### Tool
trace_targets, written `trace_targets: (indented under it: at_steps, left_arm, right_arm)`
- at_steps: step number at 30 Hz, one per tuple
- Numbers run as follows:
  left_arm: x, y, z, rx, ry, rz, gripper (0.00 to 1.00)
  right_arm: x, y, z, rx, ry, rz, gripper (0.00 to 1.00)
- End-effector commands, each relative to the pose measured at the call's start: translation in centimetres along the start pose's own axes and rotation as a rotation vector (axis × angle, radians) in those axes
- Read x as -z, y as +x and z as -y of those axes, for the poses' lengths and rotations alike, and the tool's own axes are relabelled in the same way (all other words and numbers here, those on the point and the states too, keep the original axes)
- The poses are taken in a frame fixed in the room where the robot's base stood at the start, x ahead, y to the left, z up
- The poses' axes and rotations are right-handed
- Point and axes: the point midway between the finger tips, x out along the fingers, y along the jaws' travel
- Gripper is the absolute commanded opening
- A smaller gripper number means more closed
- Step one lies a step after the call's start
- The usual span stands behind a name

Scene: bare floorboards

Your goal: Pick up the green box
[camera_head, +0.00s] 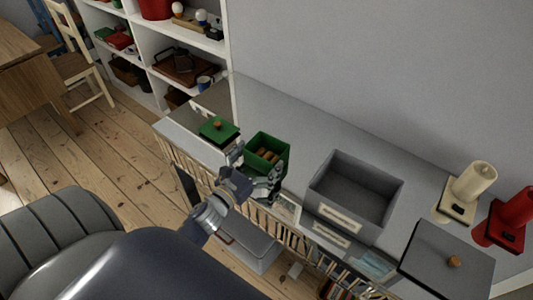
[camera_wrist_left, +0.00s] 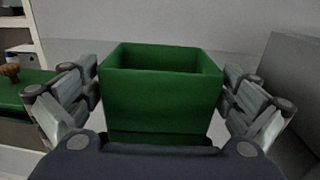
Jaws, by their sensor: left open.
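The green box (camera_head: 283,150) stands open-topped and upright on the grey cabinet top, with brown items inside. In the left wrist view the green box (camera_wrist_left: 158,100) fills the middle, between the two fingers. My left gripper (camera_head: 258,172) is at the near side of the box. It also shows in the left wrist view (camera_wrist_left: 160,105), open, with one finger on each side of the box. A gap shows between each finger and the box walls; I cannot tell about contact. My right gripper is not in view.
A green lid (camera_head: 219,131) with a knob lies left of the box. The wall (camera_head: 340,80) is behind.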

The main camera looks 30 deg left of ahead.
Motion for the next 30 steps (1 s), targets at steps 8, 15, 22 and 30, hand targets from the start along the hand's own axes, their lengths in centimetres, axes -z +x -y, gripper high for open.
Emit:
trace_targets:
  at_steps: [8, 15, 22, 30]
  left_arm:
    - [-0.2, 3.0, 0.1, 0.000, 0.001, 0.000, 1.00]
    - [-0.1, 3.0, 0.1, 0.000, 0.001, -0.001, 0.98]
    - [-0.1, 3.0, 0.1, 0.000, 0.000, -0.001, 0.67]
    - [-0.3, 3.0, 0.1, 0.000, 0.000, 0.000, 0.67]
  right_arm:
    - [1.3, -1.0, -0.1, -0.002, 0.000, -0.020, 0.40]
    - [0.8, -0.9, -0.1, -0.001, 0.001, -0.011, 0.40]
    - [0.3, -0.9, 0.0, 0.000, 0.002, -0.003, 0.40]
    - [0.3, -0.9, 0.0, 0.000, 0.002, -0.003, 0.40]
